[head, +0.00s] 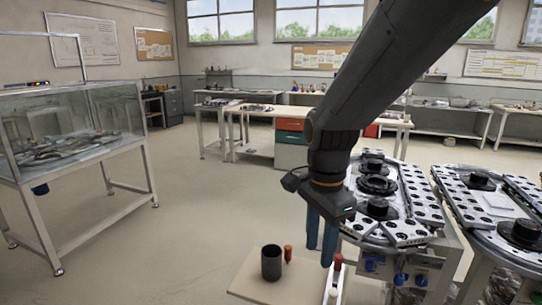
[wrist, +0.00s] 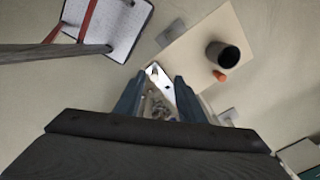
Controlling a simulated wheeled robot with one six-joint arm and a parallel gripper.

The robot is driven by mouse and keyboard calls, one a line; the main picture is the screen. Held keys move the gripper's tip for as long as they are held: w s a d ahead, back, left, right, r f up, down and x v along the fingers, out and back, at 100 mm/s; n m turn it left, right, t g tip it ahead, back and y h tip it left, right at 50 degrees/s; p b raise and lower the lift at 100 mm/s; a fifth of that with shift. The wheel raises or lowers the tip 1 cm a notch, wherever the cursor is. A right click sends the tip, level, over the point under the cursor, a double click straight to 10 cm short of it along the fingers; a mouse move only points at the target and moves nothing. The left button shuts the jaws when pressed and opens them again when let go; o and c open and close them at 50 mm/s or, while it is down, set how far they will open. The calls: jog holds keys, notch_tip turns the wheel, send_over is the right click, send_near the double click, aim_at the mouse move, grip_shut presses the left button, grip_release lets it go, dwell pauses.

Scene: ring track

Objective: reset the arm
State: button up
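My gripper (head: 321,256) hangs from the arm with its blue fingers pointing down, above the right side of a beige board. In the wrist view its two fingers (wrist: 158,82) stand apart. A white strip with small parts (wrist: 158,78) shows between and beyond them; I see no object clamped. My arm (head: 375,70) slants down from the upper right of the head view.
A dark cup (head: 271,263) and a small orange-red piece (head: 288,253) stand on the beige board (head: 246,283). A red-topped piece (head: 338,262) is right of them. Ring track tables (head: 425,215) stand right, a glass-walled table (head: 75,165) left. Open floor (head: 190,215) lies between.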

jog(key=s+d+f+n+b, duration=0.3)
jog(key=d+f+n, duration=0.1)
jog(key=f+n, duration=0.2)
jog(key=s+d+f+n+b, duration=0.3)
jog(key=d+f+n, duration=0.2)
jog(key=f+n, duration=0.2)
notch_tip(320, 180, down, 2)
jog(key=shift+f, duration=0.1)
jog(key=shift+d, duration=0.1)
jog(key=shift+c, duration=0.6)
jog(key=shift+d, duration=0.1)
